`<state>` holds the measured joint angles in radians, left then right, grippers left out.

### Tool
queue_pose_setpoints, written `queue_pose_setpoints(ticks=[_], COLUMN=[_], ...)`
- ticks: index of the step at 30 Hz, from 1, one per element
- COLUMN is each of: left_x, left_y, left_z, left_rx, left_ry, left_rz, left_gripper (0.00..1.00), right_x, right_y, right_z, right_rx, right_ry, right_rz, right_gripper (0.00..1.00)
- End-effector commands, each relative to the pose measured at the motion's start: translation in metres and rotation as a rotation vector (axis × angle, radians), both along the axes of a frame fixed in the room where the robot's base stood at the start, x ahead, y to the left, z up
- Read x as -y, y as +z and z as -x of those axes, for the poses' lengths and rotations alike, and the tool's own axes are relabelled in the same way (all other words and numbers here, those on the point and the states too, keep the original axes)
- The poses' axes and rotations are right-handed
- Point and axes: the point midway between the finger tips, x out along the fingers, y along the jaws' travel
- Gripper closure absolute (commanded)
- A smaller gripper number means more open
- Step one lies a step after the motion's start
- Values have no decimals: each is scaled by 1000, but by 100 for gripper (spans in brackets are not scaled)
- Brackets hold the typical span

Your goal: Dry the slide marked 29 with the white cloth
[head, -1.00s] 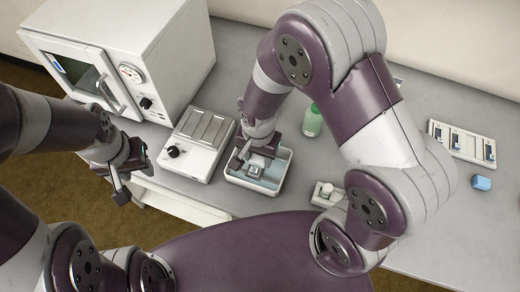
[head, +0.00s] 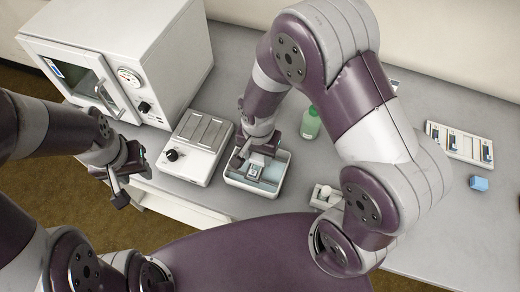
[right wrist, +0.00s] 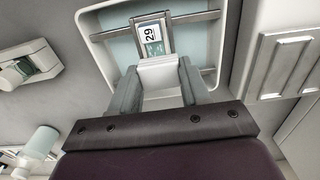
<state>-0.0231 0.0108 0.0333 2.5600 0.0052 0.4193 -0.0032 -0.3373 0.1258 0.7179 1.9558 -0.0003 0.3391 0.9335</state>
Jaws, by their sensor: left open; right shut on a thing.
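The slide marked 29 (right wrist: 151,38) lies face up in the pale tray (right wrist: 93,32), across its metal rails, with the number on its white end. It also shows in the head view (head: 254,173). My right gripper (right wrist: 157,82) is over the tray, shut on a folded white pad, which looks like the white cloth (right wrist: 160,72). The cloth is at the near end of the slide and hides that end; I cannot tell whether they touch. My left gripper (head: 119,190) is open and empty, left of the table's front edge.
A white hotplate-like device (head: 197,150) stands left of the tray, with a white oven (head: 130,60) behind.

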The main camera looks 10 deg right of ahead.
Motion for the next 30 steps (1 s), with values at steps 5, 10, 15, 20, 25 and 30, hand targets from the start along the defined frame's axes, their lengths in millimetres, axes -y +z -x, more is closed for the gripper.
queue_pose_setpoints(ticks=[5, 10, 15, 20, 25, 30], left_x=[0, 0, 0, 0, 0, 0], left_y=[2, 2, 3, 4, 5, 5], left_z=[0, 0, 0, 0, 0, 0], left_rx=[0, 0, 0, 0, 0, 0], left_ry=[0, 0, 0, 0, 0, 0], left_rz=[0, 0, 0, 0, 0, 0], left_gripper=[57, 57, 57, 57, 57, 57], right_x=[-6, -6, -5, 1, 7, 6], right_y=[0, -1, -1, 0, 0, 0], right_z=[11, 11, 9, 0, -7, -8], right_rx=[-3, -3, -4, -3, -3, -3], right_ry=[1, -1, -1, -3, -2, -1], right_rz=[1, 1, 1, 1, 1, 1], right_gripper=[78, 78, 78, 78, 78, 78])
